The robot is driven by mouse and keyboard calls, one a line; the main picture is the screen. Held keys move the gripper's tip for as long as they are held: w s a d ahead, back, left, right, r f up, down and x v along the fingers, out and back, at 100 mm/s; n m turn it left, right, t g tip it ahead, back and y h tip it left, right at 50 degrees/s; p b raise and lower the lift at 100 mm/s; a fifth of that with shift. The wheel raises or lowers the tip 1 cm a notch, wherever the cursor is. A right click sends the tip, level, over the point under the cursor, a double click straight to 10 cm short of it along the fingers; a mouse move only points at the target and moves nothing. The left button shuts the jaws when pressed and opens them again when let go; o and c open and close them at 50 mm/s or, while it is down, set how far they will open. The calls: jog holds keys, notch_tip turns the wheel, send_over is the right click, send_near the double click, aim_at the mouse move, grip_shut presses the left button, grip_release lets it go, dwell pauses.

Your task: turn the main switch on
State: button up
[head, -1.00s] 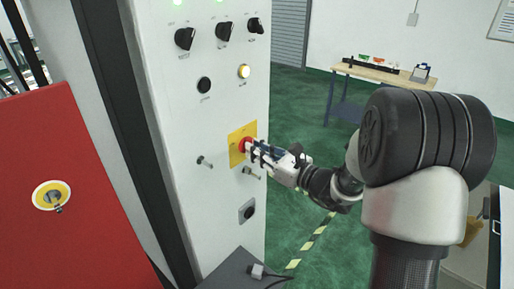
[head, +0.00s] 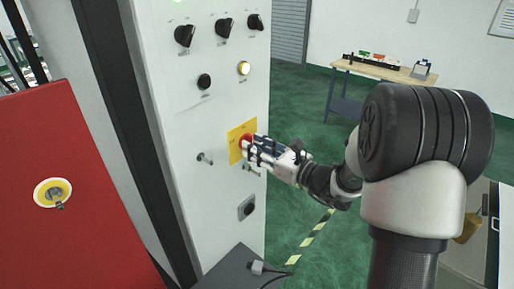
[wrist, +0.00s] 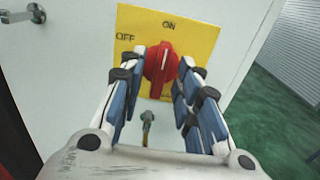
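The main switch is a red rotary knob (wrist: 161,64) on a yellow plate (wrist: 201,34) marked OFF at the left and ON at the top. Its raised red grip stands nearly upright, slightly tilted, with its upper end towards ON. In the head view the yellow plate (head: 236,147) is on the front of the pale cabinet. My gripper (wrist: 162,66) faces the plate with its blue-and-black fingers apart, one on each side of the knob. A little of the red disc shows between the fingers and the grip. Whether a fingertip touches the knob I cannot tell.
A small metal key or latch (wrist: 147,125) sticks out below the plate, between my fingers. A metal handle (wrist: 28,14) is to the left. A grey box (head: 238,270) stands below.

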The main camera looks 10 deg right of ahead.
jog(key=v, duration=1.2)
dwell(0.3)
